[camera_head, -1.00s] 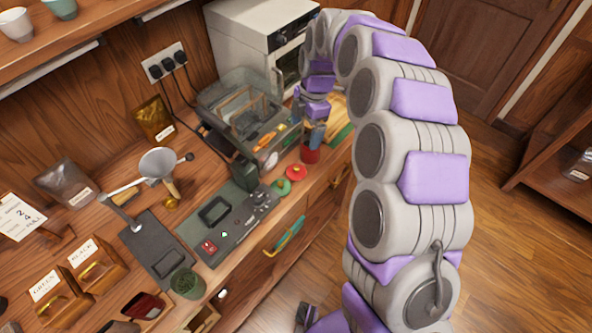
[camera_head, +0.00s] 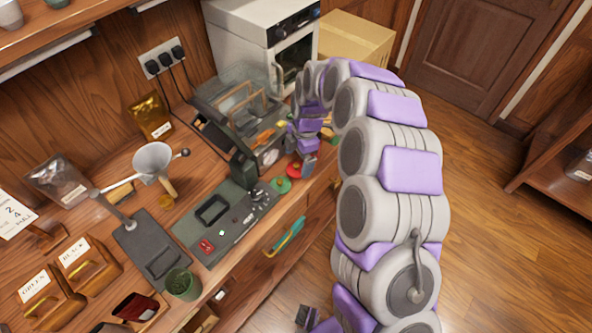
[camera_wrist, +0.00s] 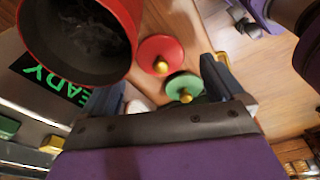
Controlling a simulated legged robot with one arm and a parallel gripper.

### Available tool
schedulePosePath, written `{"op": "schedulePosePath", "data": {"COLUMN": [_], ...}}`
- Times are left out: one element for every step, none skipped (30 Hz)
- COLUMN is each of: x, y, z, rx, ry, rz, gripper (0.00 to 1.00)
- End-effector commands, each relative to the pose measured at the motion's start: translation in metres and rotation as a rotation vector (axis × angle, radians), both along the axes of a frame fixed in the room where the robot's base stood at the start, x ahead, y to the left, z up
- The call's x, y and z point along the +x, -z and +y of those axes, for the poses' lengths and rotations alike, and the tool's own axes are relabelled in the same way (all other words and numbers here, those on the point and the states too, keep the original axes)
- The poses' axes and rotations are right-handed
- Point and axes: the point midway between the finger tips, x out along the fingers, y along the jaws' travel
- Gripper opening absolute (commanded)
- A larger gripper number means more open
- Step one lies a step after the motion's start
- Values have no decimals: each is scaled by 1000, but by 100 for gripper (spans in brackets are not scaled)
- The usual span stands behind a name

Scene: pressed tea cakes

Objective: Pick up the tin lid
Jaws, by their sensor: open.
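Two round lids with gold knobs lie on the wooden counter: a red lid (camera_wrist: 161,55) and a green lid (camera_wrist: 184,87). In the head view the red lid (camera_head: 294,169) and green lid (camera_head: 281,185) sit at the counter's front edge. I cannot tell which is the tin lid. An open red tin (camera_wrist: 72,38) with a dark inside stands at the upper left of the wrist view. My gripper (camera_wrist: 160,80) is open and empty, with the green lid showing close to its right finger. In the head view my gripper (camera_head: 304,158) is just beyond the lids, partly hidden by my arm.
A dark grey panel (camera_head: 205,243) with buttons lies left of the lids. A clear-covered machine (camera_head: 215,100) stands behind. A green cup (camera_head: 183,285) is at the front. A white oven (camera_head: 240,40) and a cardboard box (camera_head: 362,38) are at the back. The floor at right is open.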

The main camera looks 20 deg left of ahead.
Motion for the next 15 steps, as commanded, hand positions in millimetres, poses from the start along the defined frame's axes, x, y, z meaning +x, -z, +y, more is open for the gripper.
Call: {"op": "schedulePosePath", "data": {"x": [-1, -2, -2, -3, -3, -3, -3, -3, -3, -3, -3, -3, -3, -3, -3], "y": [12, 16, 22, 25, 27, 30, 30, 30, 30, 29, 29, 29, 29, 29, 29], "z": [1, 2, 2, 3, 3, 4, 4, 4, 4, 4, 4, 3, 3, 3, 3], "rx": [-1, -1, -1, 0, 0, 1, 1, 1, 1, 1, 1, 2, 2, 2, 2], "ry": [0, 0, 0, 0, 0, 0, 0, 0, 0, 0, 0, -1, -1, -1, -1], "rz": [3, 4, 4, 3, 1, 1, 1, 0, 0, -1, -1, -2, 0, 0, 0], "gripper": [95, 95, 95, 95, 95, 95, 95, 95, 95, 95, 95, 95, 94, 91, 88]}}
